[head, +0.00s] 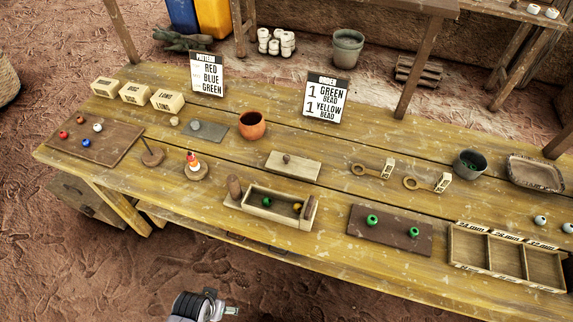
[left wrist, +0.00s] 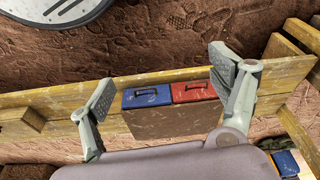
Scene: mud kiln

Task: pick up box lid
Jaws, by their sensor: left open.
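The box lid (head: 293,165) is a flat, pale wooden board with a small round knob on top. It lies on the table behind an open wooden box (head: 229,202), apart from it. The box holds a green bead (head: 266,201) and a yellow bead (head: 297,208). My left gripper (left wrist: 163,85) is open and empty in the left wrist view, its two fingers spread wide. The lid is not visible in that view. Part of my arm shows at the bottom of the head view, in front of the table and well away from the lid. My right gripper is not in view.
Blue (left wrist: 147,97) and red (left wrist: 192,91) handled cases show in the wrist view.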

